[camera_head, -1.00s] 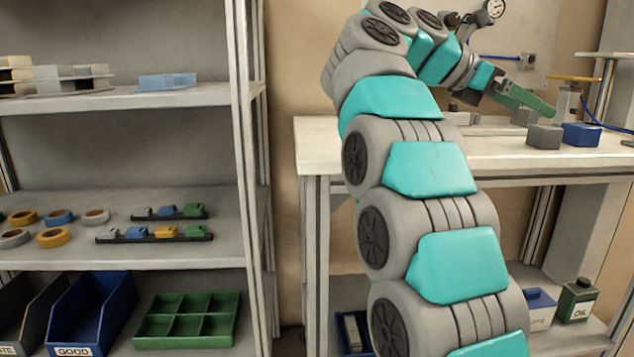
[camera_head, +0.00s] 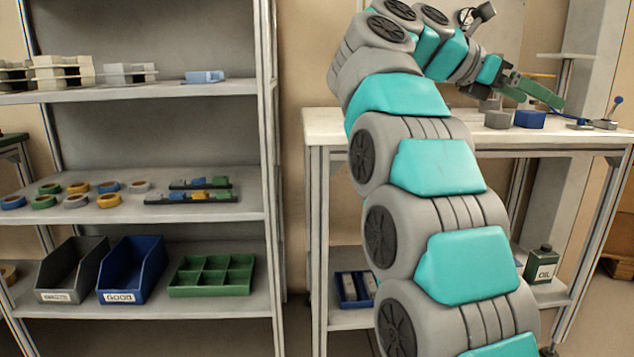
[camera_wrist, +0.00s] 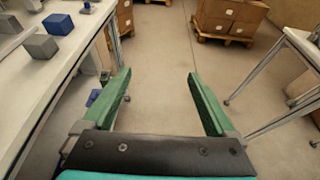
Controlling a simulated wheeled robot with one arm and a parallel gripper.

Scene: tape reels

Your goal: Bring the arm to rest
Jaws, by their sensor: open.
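My arm rises through the right half of the head view, bent at the top, with its end reaching to the right. My gripper (camera_head: 541,99) shows there in front of or above the workbench (camera_head: 345,125); the exact gap is hard to tell. In the wrist view my gripper (camera_wrist: 160,74) has its two green fingers wide apart with nothing between them. Below and beyond the fingers is bare floor (camera_wrist: 160,60), with the bench edge to the left.
A grey block (camera_head: 497,119) and a blue block (camera_head: 530,119) sit on the bench near my gripper. A shelf rack (camera_head: 150,95) with tape reels, bins and a green divided tray (camera_head: 211,290) stands left. In the wrist view, cartons (camera_wrist: 228,14) on a pallet stand far off.

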